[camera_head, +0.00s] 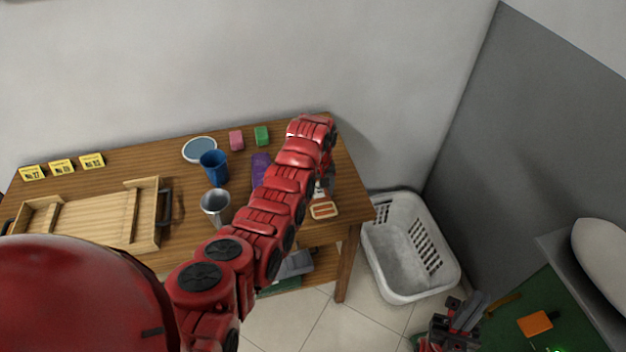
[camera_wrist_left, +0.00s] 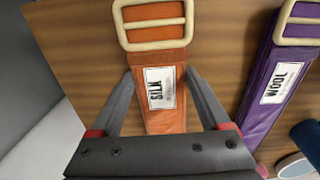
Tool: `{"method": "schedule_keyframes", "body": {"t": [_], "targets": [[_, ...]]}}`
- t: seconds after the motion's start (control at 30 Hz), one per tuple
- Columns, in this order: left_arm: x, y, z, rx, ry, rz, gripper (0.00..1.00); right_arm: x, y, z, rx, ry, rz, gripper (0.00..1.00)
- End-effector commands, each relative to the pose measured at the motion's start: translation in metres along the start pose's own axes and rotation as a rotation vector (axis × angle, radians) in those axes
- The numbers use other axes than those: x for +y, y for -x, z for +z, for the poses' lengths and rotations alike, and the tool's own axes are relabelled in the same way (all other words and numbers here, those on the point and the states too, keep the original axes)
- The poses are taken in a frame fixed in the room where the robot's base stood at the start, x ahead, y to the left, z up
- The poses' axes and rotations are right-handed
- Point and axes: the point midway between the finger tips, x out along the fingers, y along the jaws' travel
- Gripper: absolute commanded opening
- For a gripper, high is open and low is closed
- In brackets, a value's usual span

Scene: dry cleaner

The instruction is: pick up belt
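The orange belt with a pale buckle and a "SILK" label (camera_wrist_left: 162,105) lies on the wooden table. In the head view its buckle end (camera_head: 323,210) shows at the table's right front corner, the rest hidden by my left arm. My left gripper (camera_wrist_left: 161,76) is open above it, one finger on each side of the strap. The gripper is mostly hidden in the head view. A purple belt labelled "WOOL" (camera_wrist_left: 276,85) lies beside it; part of it shows in the head view (camera_head: 261,166). My right gripper (camera_head: 455,325) is low at the right, away from the table; its opening is unclear.
The table (camera_head: 115,182) also holds a wooden tray (camera_head: 90,222), a blue cup (camera_head: 214,166), a metal cup (camera_head: 215,204), a round dish (camera_head: 199,149), pink (camera_head: 236,140) and green (camera_head: 262,136) blocks and yellow number tags (camera_head: 61,166). A white basket (camera_head: 408,250) stands right.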

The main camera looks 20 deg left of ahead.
Motion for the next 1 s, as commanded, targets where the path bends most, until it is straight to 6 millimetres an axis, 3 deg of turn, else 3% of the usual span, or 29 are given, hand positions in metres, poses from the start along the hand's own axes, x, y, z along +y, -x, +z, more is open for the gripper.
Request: {"method": "schedule_keyframes", "body": {"t": [0.03, 0.3, 0.77, 0.97, 1.0], "targets": [[0.0, 0.0, 0.0, 0.001, 0.0, 0.0, 0.64, 0.0, 0.0, 0.0, 0.0, 0.0, 0.0, 0.0], [0.0, 0.001, 0.0, 0.001, 0.0, 0.0, 0.19, 0.0, 0.0, 0.0, 0.0, 0.0, 0.0, 0.0], [0.001, 0.009, -0.002, 0.007, 0.0, 0.004, 0.19, 0.0, 0.008, 0.001, 0.0, 0.0, 0.0, 0.0], [0.002, 0.033, -0.002, 0.009, -0.001, 0.005, 0.19, -0.001, 0.028, 0.005, 0.0, 0.0, 0.0, 0.0], [0.0, 0.042, 0.005, 0.003, -0.002, 0.0, 0.19, -0.001, 0.01, 0.002, -0.001, 0.0, 0.0, 0.0]]}}
